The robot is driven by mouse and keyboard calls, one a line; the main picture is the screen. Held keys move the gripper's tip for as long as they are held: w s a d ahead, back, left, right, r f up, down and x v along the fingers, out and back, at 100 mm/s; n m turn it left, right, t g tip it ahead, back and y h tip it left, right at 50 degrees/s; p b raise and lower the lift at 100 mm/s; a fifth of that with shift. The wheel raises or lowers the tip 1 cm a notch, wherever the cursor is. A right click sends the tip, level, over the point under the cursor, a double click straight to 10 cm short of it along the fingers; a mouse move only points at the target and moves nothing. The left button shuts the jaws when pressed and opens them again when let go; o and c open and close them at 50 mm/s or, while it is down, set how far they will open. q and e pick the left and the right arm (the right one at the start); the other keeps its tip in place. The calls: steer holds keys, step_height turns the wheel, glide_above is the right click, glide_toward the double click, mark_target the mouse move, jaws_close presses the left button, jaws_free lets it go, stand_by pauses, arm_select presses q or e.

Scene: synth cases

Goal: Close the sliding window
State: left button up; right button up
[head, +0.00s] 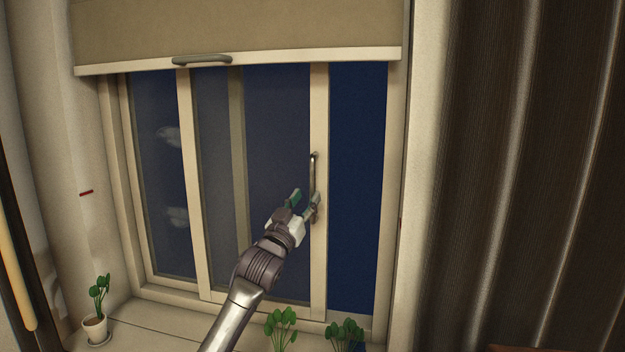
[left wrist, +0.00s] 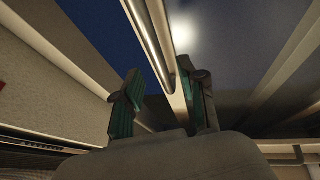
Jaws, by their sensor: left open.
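The sliding window's pale sash (head: 319,255) stands short of the right jamb (head: 391,200), with a dark blue open strip (head: 357,180) between them. A slim upright metal handle (head: 314,165) is fixed to this sash. My left gripper (head: 304,199) is open at the lower part of the handle. In the left wrist view, the green-padded fingers of the left gripper (left wrist: 165,103) are spread, and the handle bar (left wrist: 150,40) runs down toward the gap between them. I cannot tell whether a finger touches the handle. My right gripper is not in view.
A beige blind (head: 240,25) with a grey pull (head: 202,60) hangs across the top. Potted plants stand on the sill, one at the left (head: 97,305) and two (head: 281,325) (head: 344,333) below the sash. A dark curtain (head: 530,170) hangs at the right.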

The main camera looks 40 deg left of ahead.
mark_target(311, 190)
arm_select(q)
steer(key=p+x, duration=0.1)
steer(key=x, duration=0.4)
steer(key=shift+p, duration=0.3)
steer(key=shift+s, duration=0.1)
jaws_close()
